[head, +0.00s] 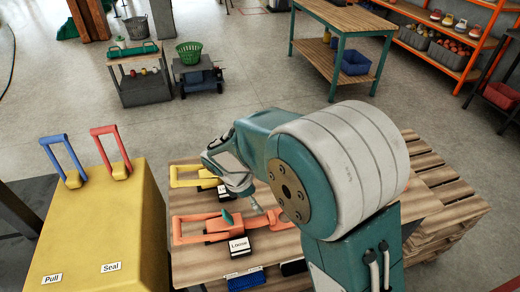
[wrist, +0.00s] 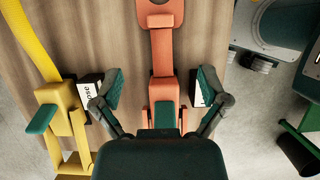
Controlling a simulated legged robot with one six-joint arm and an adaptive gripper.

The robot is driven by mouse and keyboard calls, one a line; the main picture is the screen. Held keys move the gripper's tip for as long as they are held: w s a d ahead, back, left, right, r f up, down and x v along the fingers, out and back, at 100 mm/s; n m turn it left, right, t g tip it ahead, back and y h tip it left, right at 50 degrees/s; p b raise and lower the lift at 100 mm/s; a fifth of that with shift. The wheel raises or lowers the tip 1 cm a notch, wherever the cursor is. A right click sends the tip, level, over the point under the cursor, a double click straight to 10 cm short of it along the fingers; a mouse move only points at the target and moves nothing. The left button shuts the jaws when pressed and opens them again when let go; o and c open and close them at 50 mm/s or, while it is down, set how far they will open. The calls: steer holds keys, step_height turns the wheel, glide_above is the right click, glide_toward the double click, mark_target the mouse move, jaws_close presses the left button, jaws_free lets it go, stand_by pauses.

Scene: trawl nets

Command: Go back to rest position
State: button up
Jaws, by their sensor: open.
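My gripper (wrist: 160,95) is open in the wrist view, with one dark green finger on each side of an orange lever tool (wrist: 163,60). No contact between the fingers and the tool can be made out. In the head view my arm hides much of the table and most of my gripper.
A yellow box (head: 100,225) with blue (head: 56,150) and red (head: 110,145) handles, labelled "Pull" and "Seal", stands at the left. Carts, a green basket (head: 189,52), a workbench (head: 345,20) and an orange shelf (head: 440,50) stand behind. Open floor lies between.

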steer(key=s+d+r+m+t+y, duration=0.4)
steer(key=s+d+r+m, duration=1.3)
steer(key=m, duration=0.4)
steer(key=shift+v, duration=0.75)
